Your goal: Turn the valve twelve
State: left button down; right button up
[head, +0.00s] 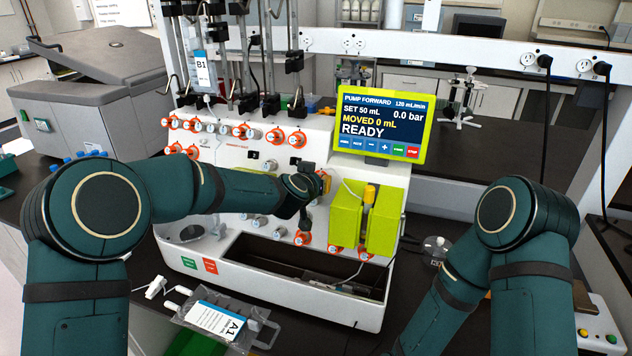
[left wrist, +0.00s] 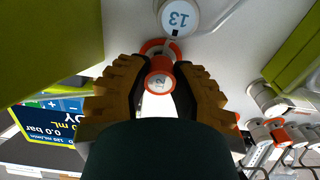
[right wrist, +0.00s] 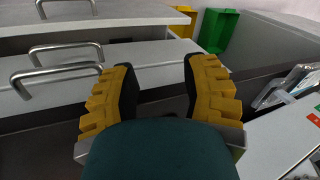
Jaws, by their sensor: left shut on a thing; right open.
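Valve twelve (left wrist: 159,83), a small knob with an orange-red rim and a number on its face, sits between the yellow fingers of my left gripper (left wrist: 160,88). The fingers are shut on it from both sides. In the head view, my left gripper (head: 318,187) is at the front panel of the white cell processor (head: 240,158), left of the lime-green pump block, and hides the valve there. Valve 13 (left wrist: 179,18), white with a blue label, is close beside it in the left wrist view. My right gripper (right wrist: 160,85) is open and empty; the head view does not show its fingers.
More orange and white valves (head: 298,139) line the panel. The lime-framed screen (head: 380,125) reads READY, MOVED 0 mL. A lime-green pump block (head: 347,215) stands close right of my left gripper. A bag labelled A1 (head: 217,318) lies in front. Drawer handles (right wrist: 58,70) show in the right wrist view.

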pick_arm(q)
jog(key=shift+n+b, duration=0.65)
jog(key=shift+n, duration=2.45)
jog(key=c, duration=0.7)
grip_release()
jog(key=shift+c, duration=0.2)
jog(key=v, duration=1.2)
